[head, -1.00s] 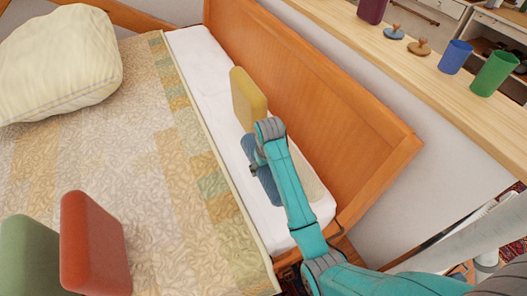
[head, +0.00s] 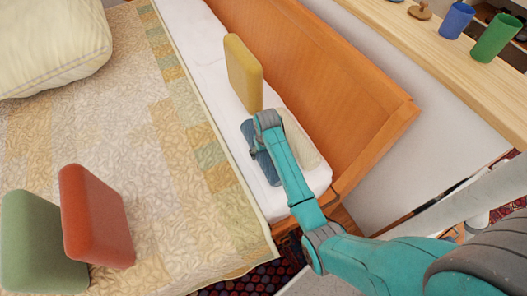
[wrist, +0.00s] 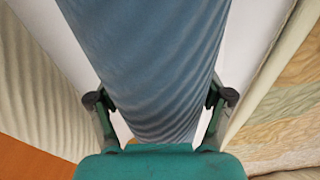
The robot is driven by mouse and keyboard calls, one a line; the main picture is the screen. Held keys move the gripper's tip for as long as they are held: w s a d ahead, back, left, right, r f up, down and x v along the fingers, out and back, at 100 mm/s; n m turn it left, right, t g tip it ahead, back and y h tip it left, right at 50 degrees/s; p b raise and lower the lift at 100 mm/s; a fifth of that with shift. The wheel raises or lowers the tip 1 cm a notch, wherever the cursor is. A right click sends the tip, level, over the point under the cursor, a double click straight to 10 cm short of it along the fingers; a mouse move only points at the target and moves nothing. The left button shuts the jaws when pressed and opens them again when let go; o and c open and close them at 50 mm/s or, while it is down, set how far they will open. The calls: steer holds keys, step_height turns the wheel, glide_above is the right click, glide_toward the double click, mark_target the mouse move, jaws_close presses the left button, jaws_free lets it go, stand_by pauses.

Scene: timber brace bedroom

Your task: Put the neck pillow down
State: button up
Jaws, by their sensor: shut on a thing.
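The neck pillow appears to be the blue, rounded thing (head: 264,166) in my gripper. In the wrist view the blue pillow (wrist: 150,55) fills the middle, between the two dark fingertips. My gripper (wrist: 160,98) is shut on it; in the head view my gripper (head: 258,148) is over the white strip of mattress (head: 212,88) beside the orange headboard. My arm hides part of the pillow. I cannot tell whether its underside touches the mattress.
A yellow block-shaped cushion (head: 244,73) stands just beyond my gripper. A cream cushion (head: 302,145) is right of my arm, by the wooden board (head: 330,85). Red (head: 97,217) and green (head: 38,245) cushions stand on the quilt, whose middle is clear. A shelf (head: 425,58) holds cups.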

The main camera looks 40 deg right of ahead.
steer(key=o, duration=1.3)
steer(key=shift+f, duration=0.1)
steer(key=shift+o, duration=0.2)
steer(key=r, duration=0.4)
steer(key=s+r, duration=0.1)
steer(key=r, duration=0.7)
steer(key=shift+s+a+r, duration=0.1)
steer(key=shift+s+a, duration=0.1)
